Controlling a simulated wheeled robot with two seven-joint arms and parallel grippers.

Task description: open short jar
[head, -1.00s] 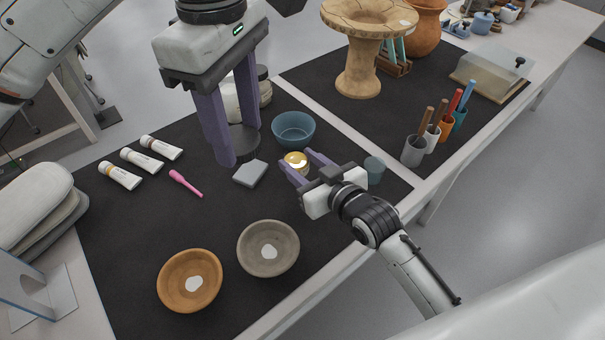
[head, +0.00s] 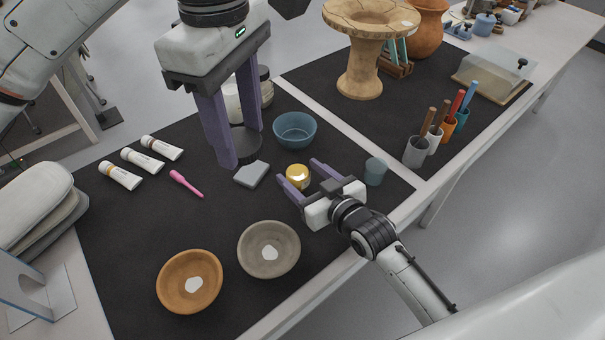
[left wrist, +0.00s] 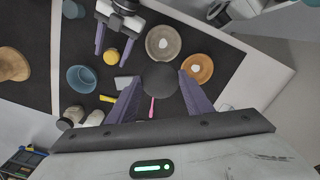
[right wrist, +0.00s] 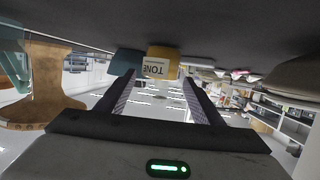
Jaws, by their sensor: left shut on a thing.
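My left gripper (head: 238,155) is shut on a dark round lid (head: 245,143), held above the black mat. In the left wrist view the lid (left wrist: 160,78) shows as a flat dark disc between the fingertips. A small yellow jar (head: 298,176) stands on the mat right of the grey block. The right wrist view shows its label with the letters "TONE" (right wrist: 157,66). My right gripper (head: 296,170) is open, its fingers pointing at the yellow jar without gripping it. Two pale jars stand behind my left gripper, one (head: 265,88) with a grey lid, the other (head: 232,104) partly hidden.
A blue bowl (head: 294,130) stands behind the yellow jar, a blue-grey cup (head: 375,171) to its right. The grey block (head: 252,174), pink tool (head: 186,183) and white tubes (head: 142,160) lie left. Grey (head: 268,263) and orange (head: 205,300) bowls stand in front.

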